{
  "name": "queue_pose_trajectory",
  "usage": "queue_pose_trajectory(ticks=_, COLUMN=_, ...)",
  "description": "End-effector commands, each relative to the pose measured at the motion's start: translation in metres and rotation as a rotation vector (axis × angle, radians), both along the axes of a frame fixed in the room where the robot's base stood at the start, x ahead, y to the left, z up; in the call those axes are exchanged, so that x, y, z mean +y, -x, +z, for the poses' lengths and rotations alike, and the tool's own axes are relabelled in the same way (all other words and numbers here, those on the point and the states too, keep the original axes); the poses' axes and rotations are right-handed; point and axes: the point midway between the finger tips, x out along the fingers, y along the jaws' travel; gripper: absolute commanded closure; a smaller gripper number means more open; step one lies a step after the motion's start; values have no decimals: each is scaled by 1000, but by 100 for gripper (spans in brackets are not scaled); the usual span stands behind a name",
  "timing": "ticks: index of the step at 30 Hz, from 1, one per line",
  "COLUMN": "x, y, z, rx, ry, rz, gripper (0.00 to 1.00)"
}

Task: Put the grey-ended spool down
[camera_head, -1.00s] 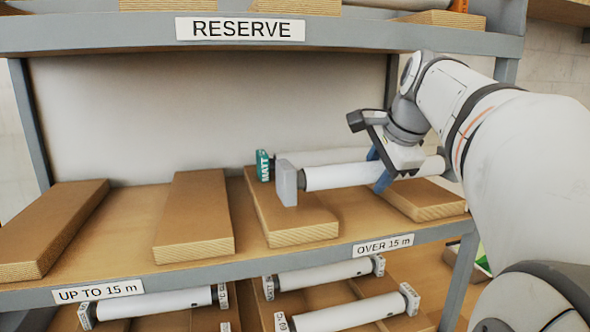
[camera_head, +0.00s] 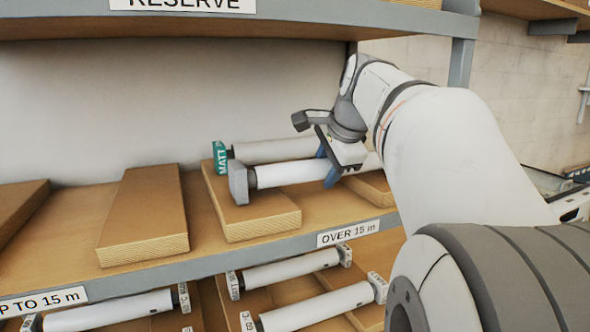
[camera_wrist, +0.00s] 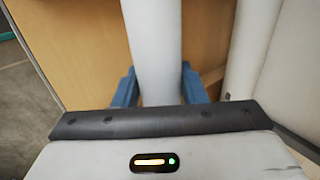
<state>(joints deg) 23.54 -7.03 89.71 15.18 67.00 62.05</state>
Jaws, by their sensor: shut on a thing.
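The grey-ended spool (camera_head: 290,173) is a white roll with a square grey end piece (camera_head: 238,184). It lies level across two wooden blocks on the OVER 15 m side of the middle shelf. Its grey end is over the left block (camera_head: 262,222); I cannot tell whether it touches. My gripper (camera_head: 329,172) is shut around the roll from above, right of its middle. In the wrist view the white roll (camera_wrist: 153,45) runs between the blue fingers (camera_wrist: 157,90). The spool's right end is hidden behind my arm.
A teal-ended spool (camera_head: 220,158) marked MATT lies close behind, parallel. More wooden blocks (camera_head: 148,205) stand empty to the left. The RESERVE shelf (camera_head: 300,14) is overhead. Several white rolls (camera_head: 290,270) lie on the shelf below. The OVER 15 m label (camera_head: 348,233) is on the front edge.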

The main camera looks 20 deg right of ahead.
Motion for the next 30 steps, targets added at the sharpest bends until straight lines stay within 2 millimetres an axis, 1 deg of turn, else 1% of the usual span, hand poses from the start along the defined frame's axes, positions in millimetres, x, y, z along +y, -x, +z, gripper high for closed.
queue_pose_trajectory(ticks=4, x=0, y=0, z=-5, rx=-2, ry=1, rz=-1, gripper=95)
queue_pose_trajectory(ticks=5, x=0, y=0, z=-4, rx=0, ry=0, rz=0, gripper=60)
queue_pose_trajectory(ticks=12, x=-1, y=0, z=-4, rx=0, ry=-1, rz=-1, gripper=40)
queue_pose_trajectory(ticks=19, x=-1, y=0, z=-3, rx=0, ry=0, rz=-1, gripper=40)
queue_pose_trajectory(ticks=23, x=-1, y=2, z=4, rx=-1, ry=1, rz=-3, gripper=40)
queue_pose_trajectory(ticks=26, x=-2, y=11, z=17, rx=-4, ry=1, rz=-3, gripper=40)
queue_pose_trajectory(ticks=30, x=-3, y=28, z=43, rx=-5, ry=3, rz=-4, gripper=40)
